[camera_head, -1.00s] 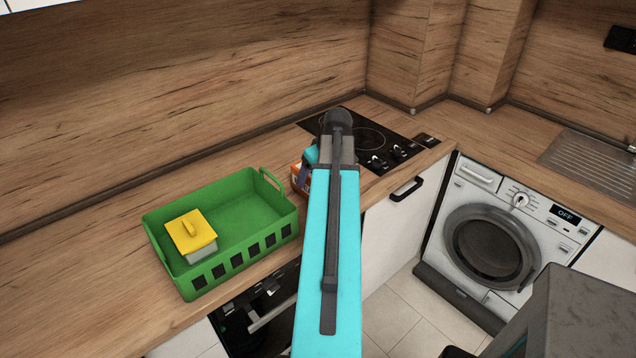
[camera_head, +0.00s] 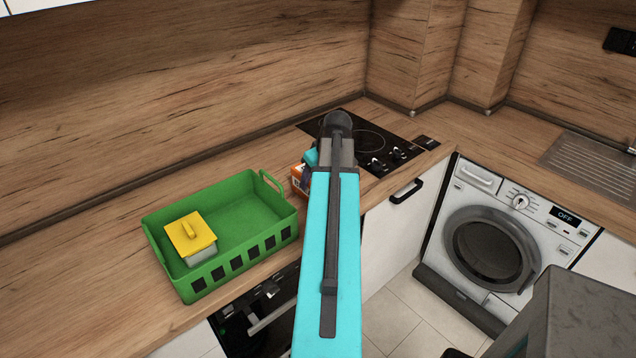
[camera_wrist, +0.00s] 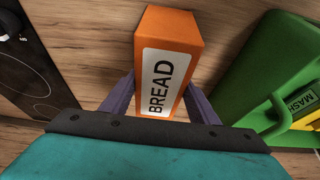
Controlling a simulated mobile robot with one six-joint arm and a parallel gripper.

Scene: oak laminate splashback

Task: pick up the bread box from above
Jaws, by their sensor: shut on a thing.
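The bread box is an orange box (camera_wrist: 172,62) with a white label reading BREAD. In the wrist view it sits between the two purple fingers of my gripper (camera_wrist: 160,105), which are shut on its sides. In the head view only a small orange part of the bread box (camera_head: 299,176) shows left of my arm, beside the green crate. My arm hides the rest of the box and most of the gripper there. I cannot tell whether the box touches the counter.
A green crate (camera_head: 225,268) holding a yellow-lidded container (camera_head: 191,238) stands left of the box. A black hob (camera_head: 377,141) lies behind and to the right. Open counter lies left of the crate. The counter's front edge is close to the arm.

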